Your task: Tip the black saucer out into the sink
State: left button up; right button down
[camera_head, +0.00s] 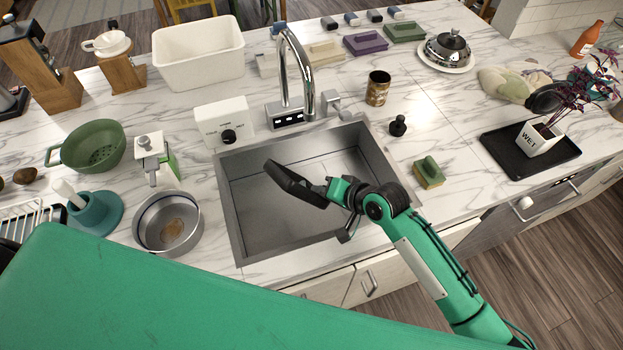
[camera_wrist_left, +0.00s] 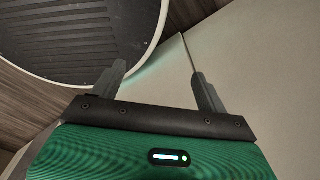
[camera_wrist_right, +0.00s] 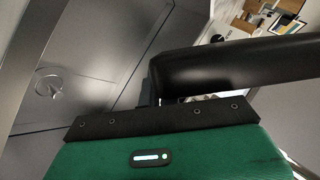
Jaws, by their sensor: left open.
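The black saucer (camera_head: 290,183) is over the sink, steeply tilted and seen nearly edge-on in the head view. My right gripper (camera_head: 329,191) is shut on its right end. In the right wrist view the saucer (camera_wrist_right: 235,68) is a big dark curved band across the upper right. Its inner face and any contents cannot be made out. The steel sink (camera_head: 235,205) lies below, and its floor and round drain (camera_wrist_right: 48,84) show in the right wrist view. My left gripper (camera_wrist_left: 160,78) is open and empty, away from the counter, and not in the head view.
A chrome faucet (camera_head: 308,80) rises behind the sink. A grey pan (camera_head: 196,240) stands left of it. A sponge (camera_head: 428,172) and a black stopper (camera_head: 398,126) lie to the right. A white "WET" plant pot (camera_head: 537,141) stands on a black tray (camera_head: 505,160) further right.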

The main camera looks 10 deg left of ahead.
jog(key=shift+w+d+r+m+g+y+b, duration=0.2)
jog(key=shift+w+m+g+y+b, duration=0.4)
jog(key=shift+b, duration=0.85)
dwell(0.8)
jog(key=shift+w+d+m+g+b, duration=0.2)
jog(key=shift+w+m+g+b, duration=0.15)
jog(key=shift+b, duration=0.3)
